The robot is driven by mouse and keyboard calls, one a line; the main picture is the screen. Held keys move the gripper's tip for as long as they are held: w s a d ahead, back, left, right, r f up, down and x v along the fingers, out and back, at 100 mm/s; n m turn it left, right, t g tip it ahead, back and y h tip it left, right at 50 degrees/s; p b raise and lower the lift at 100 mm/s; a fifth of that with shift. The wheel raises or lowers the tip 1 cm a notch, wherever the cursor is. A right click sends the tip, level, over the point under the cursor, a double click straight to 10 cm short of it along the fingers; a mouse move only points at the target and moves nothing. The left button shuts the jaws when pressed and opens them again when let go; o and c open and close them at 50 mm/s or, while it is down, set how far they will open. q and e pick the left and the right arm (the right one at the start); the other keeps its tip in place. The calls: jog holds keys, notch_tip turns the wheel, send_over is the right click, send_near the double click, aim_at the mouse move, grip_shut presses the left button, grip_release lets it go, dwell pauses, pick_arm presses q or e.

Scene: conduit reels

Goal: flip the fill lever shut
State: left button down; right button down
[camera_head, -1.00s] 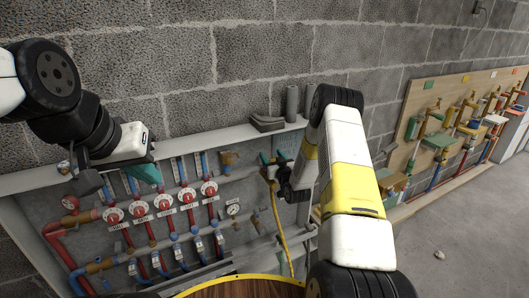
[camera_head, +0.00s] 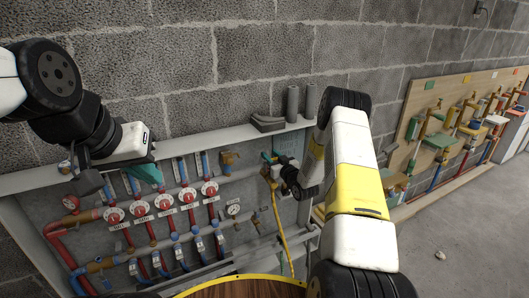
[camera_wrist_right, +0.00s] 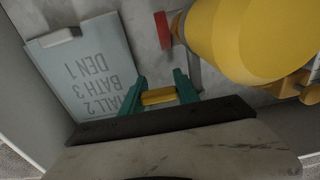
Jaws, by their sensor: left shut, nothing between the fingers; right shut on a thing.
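My right gripper (camera_wrist_right: 160,95) has its teal fingers shut on a small yellow bar (camera_wrist_right: 158,97), which looks like the fill lever's handle. The rest of that lever is hidden behind the gripper and fingers. In the head view this gripper (camera_head: 272,160) is at the right part of the wall cabinet, above a hanging yellow hose (camera_head: 281,225); its arm covers part of the cabinet. My left gripper (camera_head: 147,173) is shut and empty, in front of the cabinet's upper left, above the red round valves (camera_head: 162,202).
A large yellow cylinder (camera_wrist_right: 245,38) and a red part (camera_wrist_right: 163,30) are close to the right gripper. A label plate (camera_wrist_right: 85,65) is on the panel beside it. A pressure gauge (camera_head: 233,210) is left of the hose. Grey cylinders (camera_head: 293,102) stand on the cabinet top.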

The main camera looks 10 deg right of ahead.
jog(key=c, duration=0.9)
grip_release()
jog(key=shift+s, duration=0.1)
jog(key=v, duration=0.7)
jog(key=shift+s, duration=0.35)
jog(key=shift+d, duration=0.15)
